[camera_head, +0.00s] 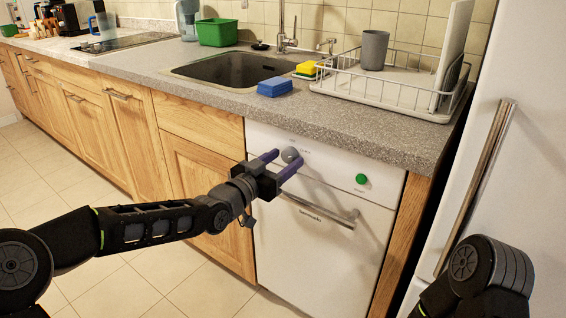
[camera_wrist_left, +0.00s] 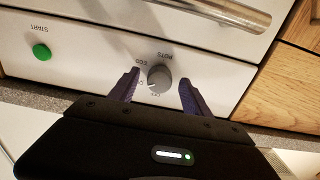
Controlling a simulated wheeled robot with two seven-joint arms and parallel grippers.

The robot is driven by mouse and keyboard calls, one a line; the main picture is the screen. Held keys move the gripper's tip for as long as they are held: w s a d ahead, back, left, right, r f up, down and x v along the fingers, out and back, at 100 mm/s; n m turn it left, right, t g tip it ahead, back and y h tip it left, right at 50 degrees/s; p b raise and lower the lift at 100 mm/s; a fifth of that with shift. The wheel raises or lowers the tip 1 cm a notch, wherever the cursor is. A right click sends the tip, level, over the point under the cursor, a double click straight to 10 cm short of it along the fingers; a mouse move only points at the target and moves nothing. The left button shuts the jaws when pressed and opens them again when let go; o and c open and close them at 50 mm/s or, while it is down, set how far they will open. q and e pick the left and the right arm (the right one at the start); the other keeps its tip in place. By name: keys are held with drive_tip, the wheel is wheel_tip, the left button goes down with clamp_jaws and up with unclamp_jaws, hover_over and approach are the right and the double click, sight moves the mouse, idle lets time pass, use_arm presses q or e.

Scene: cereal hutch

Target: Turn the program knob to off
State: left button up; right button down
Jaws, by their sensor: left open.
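The grey program knob (camera_head: 290,155) is on the upper front panel of the white dishwasher (camera_head: 318,240). My left gripper (camera_head: 277,159) is at the panel, with its purple fingers pointing at the knob. In the left wrist view the knob (camera_wrist_left: 160,79) stands between the two open fingertips (camera_wrist_left: 160,83), with a gap on each side. Small print surrounds the knob and a light mark shows on its edge; the exact setting is too small to tell. My right arm shows at the lower right of the head view, but its gripper is out of sight.
A green start button (camera_head: 361,179) is on the same panel. The dishwasher's metal bar handle (camera_head: 318,210) runs just below the left gripper. The counter (camera_head: 330,130) overhangs above, and the fridge handle (camera_head: 478,185) stands at the right.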

use_arm(q)
drive_tip(key=shift+w, duration=0.1)
clamp_jaws()
idle(0.6)
